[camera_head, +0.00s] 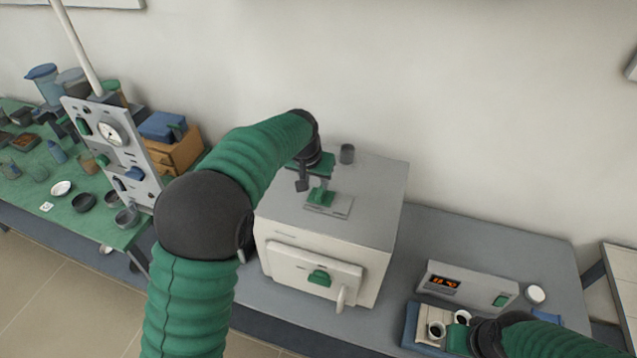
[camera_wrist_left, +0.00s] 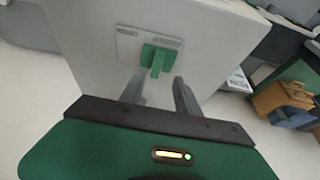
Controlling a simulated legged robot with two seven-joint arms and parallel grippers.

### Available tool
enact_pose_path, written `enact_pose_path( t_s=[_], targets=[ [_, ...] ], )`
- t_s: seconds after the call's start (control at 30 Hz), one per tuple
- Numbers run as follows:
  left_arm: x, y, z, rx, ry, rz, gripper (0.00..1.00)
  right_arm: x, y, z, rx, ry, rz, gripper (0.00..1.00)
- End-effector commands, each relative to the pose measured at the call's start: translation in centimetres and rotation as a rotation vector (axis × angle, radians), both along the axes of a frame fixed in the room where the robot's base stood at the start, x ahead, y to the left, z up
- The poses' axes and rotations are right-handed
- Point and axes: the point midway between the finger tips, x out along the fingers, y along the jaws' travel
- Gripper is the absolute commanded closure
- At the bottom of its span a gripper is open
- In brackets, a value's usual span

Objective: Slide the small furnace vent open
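The small furnace (camera_head: 330,225) is a pale box with a grey top, standing on a grey bench. On its top is the vent, a light plate (camera_head: 341,206) with a slot and a green slider tab (camera_head: 319,197). In the left wrist view, the green tab (camera_wrist_left: 157,57) stands on the vent plate (camera_wrist_left: 130,42), just beyond the fingertips. My left gripper (camera_head: 311,184) is over the furnace top beside the tab. Its fingers (camera_wrist_left: 158,88) are spread and empty, on either side of the tab's line. My right gripper (camera_head: 474,338) is low at the right; its fingers are unclear.
A small grey cylinder (camera_head: 347,153) stands on the furnace top behind the vent. A controller with a lit display (camera_head: 466,287) and a tray (camera_head: 412,325) with small cups are to the right. A gauge panel (camera_head: 112,145) and green table (camera_head: 20,205) are left.

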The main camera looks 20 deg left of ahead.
Motion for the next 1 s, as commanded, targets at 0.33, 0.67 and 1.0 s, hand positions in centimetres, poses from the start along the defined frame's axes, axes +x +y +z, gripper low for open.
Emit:
enact_pose_path(
  t_s=[0.33, 0.67, 1.0],
  targets=[
    [2.1, -0.1, -5.3, 0.000, -0.004, 0.000, 0.62, 0.0, 0.0, 1.9, 0.000, -0.001, -0.001, 0.64],
    [2.4, -0.1, -5.9, 0.000, -0.003, 0.000, 0.67, 0.0, 0.0, 1.8, 0.000, 0.000, 0.000, 0.64],
    [2.3, 0.0, -5.8, 0.002, -0.003, 0.001, 1.00, 0.0, 0.0, 1.8, 0.000, -0.001, -0.001, 0.64]
  ],
)
